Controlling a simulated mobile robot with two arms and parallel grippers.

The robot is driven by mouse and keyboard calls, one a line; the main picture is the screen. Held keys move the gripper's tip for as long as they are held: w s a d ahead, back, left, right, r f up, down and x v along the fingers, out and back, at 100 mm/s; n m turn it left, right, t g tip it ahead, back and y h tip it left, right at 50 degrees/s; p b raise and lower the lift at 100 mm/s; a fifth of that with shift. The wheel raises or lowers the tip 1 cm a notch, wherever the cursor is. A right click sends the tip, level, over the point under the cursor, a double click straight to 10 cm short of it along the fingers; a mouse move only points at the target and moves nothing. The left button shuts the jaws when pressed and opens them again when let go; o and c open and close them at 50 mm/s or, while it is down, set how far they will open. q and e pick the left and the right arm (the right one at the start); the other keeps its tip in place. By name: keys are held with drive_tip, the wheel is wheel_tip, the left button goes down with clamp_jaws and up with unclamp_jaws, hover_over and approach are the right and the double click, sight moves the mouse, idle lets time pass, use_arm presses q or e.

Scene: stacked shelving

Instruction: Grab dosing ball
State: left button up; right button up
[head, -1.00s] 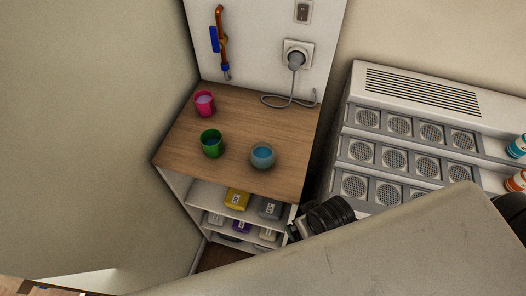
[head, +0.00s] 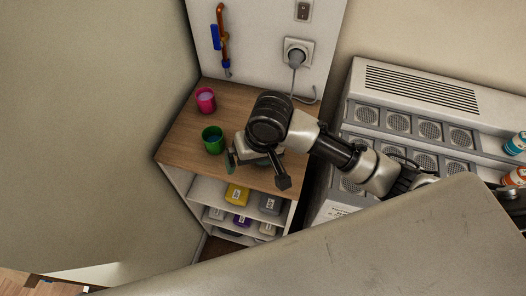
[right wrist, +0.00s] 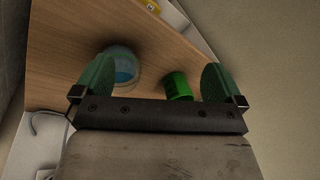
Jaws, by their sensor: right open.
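A pink cup-like dosing ball (head: 206,100) and a green one (head: 212,142) stand on the wooden top of a small shelf unit. A clear one with blue content (right wrist: 122,66) is hidden behind my right gripper in the head view. My right gripper (head: 257,168) is open and empty above the front right part of the top. In the right wrist view, the clear ball shows beside the left finger, partly covered by it, and the green ball (right wrist: 177,87) shows near the right finger. I cannot tell the finger height above the top. My left gripper is not in view.
Below the wooden top (head: 182,125), shelves hold several boxes, one of them yellow (head: 237,194). A plugged-in cable (head: 294,75) hangs at the back wall. A grey unit with round grilles (head: 398,122) and bottles (head: 515,144) stands to the right.

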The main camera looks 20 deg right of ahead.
drive_tip(key=w+d+r+m+h, duration=0.2)
drive_tip(key=w+d+r+m, duration=0.1)
drive_tip(key=w+d, duration=0.15)
drive_tip(key=shift+g, duration=0.5)
drive_tip(key=f, duration=0.4)
drive_tip(key=shift+w+f+p, duration=0.2)
drive_tip(key=shift+f+p, duration=0.1)
drive_tip(key=shift+f, duration=0.1)
drive_tip(key=shift+w+f+p, duration=0.15)
drive_tip(key=shift+f+p, duration=0.2)
drive_tip(key=shift+f, duration=1)
drive_tip(key=shift+w+f+p, duration=0.1)
drive_tip(key=shift+f+p, duration=0.2)
drive_tip(key=shift+f, duration=1)
drive_tip(key=c, duration=1)
drive_tip(key=shift+r, duration=0.2)
